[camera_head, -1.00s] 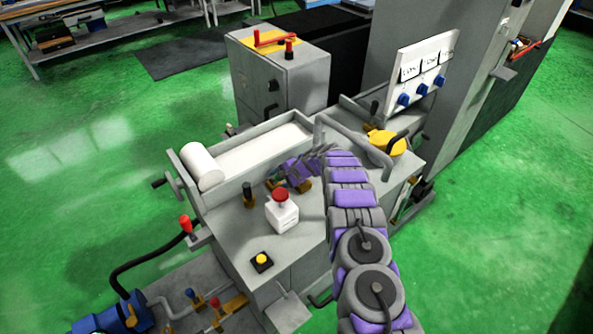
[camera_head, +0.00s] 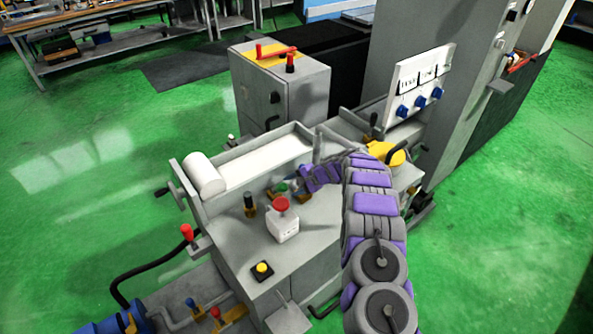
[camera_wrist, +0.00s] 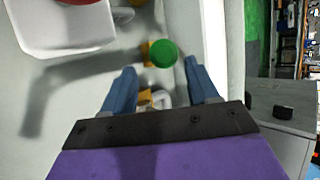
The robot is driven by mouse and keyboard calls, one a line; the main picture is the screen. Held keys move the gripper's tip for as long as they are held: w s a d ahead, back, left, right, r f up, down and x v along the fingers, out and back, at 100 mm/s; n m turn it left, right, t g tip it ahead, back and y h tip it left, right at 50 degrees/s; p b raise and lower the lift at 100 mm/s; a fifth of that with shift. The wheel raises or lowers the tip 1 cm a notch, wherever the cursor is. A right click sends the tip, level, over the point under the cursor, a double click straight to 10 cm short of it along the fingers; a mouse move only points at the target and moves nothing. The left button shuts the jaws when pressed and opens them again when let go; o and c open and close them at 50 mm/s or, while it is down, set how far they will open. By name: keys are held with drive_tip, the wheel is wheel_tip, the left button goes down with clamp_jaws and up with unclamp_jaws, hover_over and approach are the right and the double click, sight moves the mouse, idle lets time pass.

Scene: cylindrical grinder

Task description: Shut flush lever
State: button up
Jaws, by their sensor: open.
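A round green knob (camera_wrist: 163,53) with brass-coloured fittings beside it is in the wrist view; it looks like the flush lever's handle, but no label shows. It also shows in the head view (camera_head: 281,187), on the machine's grey top behind the red button. My gripper (camera_wrist: 160,68) is open, its two blue fingers pointing toward the knob. The knob lies between the fingertip lines, slightly beyond the tips; I cannot tell whether they touch it. A pale metal piece shows between the fingers. The lever's stem is mostly hidden under the knob.
A white box with a red mushroom button (camera_head: 283,222) stands close in front. A black-knobbed brass lever (camera_head: 249,200) is to the left.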

drive_tip(key=p+v, duration=0.1)
drive_tip(key=v, duration=0.9)
drive_tip(key=s+a+r+n+g, duration=0.1)
drive_tip(key=s+a+r+n, duration=0.1)
drive_tip(key=s+r, duration=0.4)
drive_tip(key=s+a+r+n+g+p, duration=0.1)
drive_tip(key=s+a+r, duration=0.3)
drive_tip(key=s+r, duration=0.2)
drive_tip(key=shift+a+r+n+g, duration=0.4)
drive_tip(key=shift+r, duration=0.75)
drive_tip(key=shift+w, duration=0.1)
